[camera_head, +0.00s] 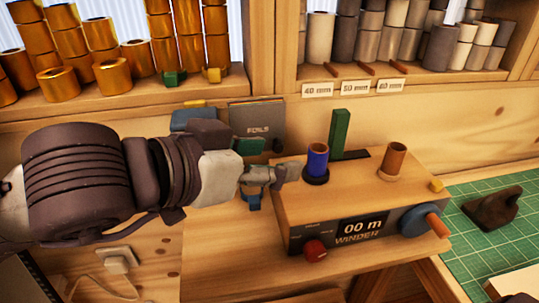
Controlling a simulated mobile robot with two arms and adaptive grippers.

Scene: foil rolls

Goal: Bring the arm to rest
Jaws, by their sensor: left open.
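My left arm comes in from the left, and its gripper (284,172) is open beside the left end of the wooden winder (375,232). No foil roll shows between its fingers. A blue roll (317,160) stands upright on a dark seat on the winder, just right of the fingertips and apart from them as far as I can tell. A brown core (393,158) stands on a second post to the right. The winder's display reads "00 m". My right gripper is not in view.
A green upright block (340,132) stands behind the blue roll. A dark "FOILS" box (257,120) is behind the gripper. Shelves hold gold rolls (85,78) at left and grey rolls (440,48) at right. A green cutting mat (470,235) with a dark tool (492,210) lies right.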

